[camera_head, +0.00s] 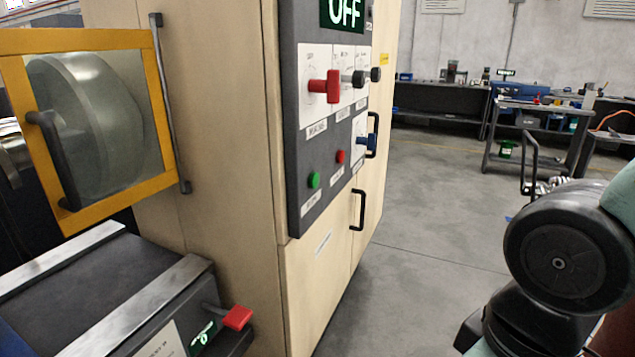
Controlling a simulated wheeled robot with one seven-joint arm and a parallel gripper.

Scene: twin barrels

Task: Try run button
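A dark control panel (325,200) stands upright on the side of a beige machine cabinet. Low on it are a round green button (313,180) and, to its right, a small red button (341,156). Small labels sit below both buttons, too small to read, so I cannot tell from the text which one is run. A display (343,14) at the top reads OFF. My gripper is not in view. A part of my arm with a dark round joint shows at the lower right, apart from the panel.
A red knob (325,86), black knobs and a blue knob (367,141) stick out above the buttons. Black handles (358,210) project from the cabinet. A yellow-framed guard (150,60) and a red lever (238,318) are at left. Grey floor (430,230) is clear right of the cabinet.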

